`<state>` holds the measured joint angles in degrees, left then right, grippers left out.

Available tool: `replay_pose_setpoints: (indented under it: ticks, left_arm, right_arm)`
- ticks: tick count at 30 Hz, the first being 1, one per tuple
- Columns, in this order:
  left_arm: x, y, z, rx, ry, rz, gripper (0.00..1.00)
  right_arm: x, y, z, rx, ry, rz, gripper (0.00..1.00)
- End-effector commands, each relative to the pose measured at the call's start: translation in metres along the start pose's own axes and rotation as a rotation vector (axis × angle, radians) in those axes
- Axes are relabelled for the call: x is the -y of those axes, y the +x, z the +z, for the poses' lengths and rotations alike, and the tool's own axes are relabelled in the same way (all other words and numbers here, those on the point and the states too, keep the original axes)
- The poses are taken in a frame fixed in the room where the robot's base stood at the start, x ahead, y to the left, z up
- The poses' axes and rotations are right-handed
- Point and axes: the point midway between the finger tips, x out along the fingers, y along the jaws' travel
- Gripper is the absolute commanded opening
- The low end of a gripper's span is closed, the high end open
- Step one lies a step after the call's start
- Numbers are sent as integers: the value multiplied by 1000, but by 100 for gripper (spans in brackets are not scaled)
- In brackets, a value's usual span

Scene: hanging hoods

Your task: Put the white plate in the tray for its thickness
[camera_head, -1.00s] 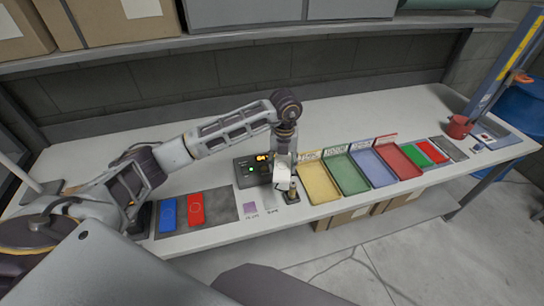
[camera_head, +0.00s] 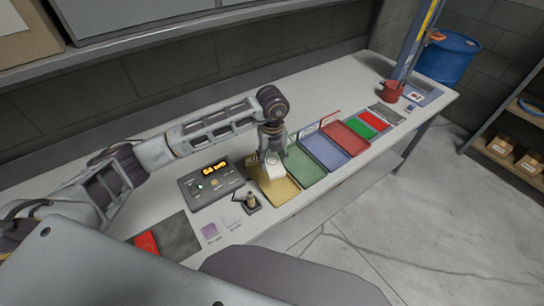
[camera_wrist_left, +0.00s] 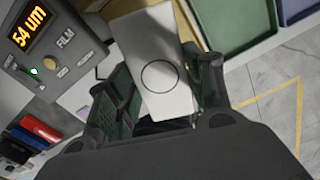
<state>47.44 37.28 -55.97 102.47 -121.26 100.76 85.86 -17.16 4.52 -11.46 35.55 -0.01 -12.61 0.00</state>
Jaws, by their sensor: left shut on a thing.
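The white plate (camera_head: 274,168) is held by my left gripper (camera_head: 272,153) over the yellow tray (camera_head: 283,192), the nearest of the coloured trays. In the left wrist view the plate (camera_wrist_left: 158,50), a pale rectangle with a thin dark circle, stands between the two fingers of the gripper (camera_wrist_left: 165,88). Whether it touches the tray cannot be told. The film gauge (camera_head: 208,184) is left of the tray, and its display (camera_wrist_left: 30,33) reads 54 um. The green tray (camera_head: 303,166), blue tray (camera_head: 325,151) and red tray (camera_head: 345,135) follow to the right. The right gripper is out of view.
A small dark stand (camera_head: 252,203) with a brass post is in front of the gauge. A grey mat (camera_head: 178,236) with a red plate (camera_head: 146,243) lies at the left. Red and green plates (camera_head: 367,122) lie beyond the trays, near a red pot (camera_head: 391,91).

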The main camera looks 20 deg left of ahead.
Motion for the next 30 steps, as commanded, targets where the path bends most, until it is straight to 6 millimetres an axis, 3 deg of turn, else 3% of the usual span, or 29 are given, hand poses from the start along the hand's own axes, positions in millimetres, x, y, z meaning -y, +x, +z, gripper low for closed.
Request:
replay_pose_setpoints:
  ticks: [30]
  left_arm:
    - [0,0,2,0,-320,0,23]
  right_arm:
    - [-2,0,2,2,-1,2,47]
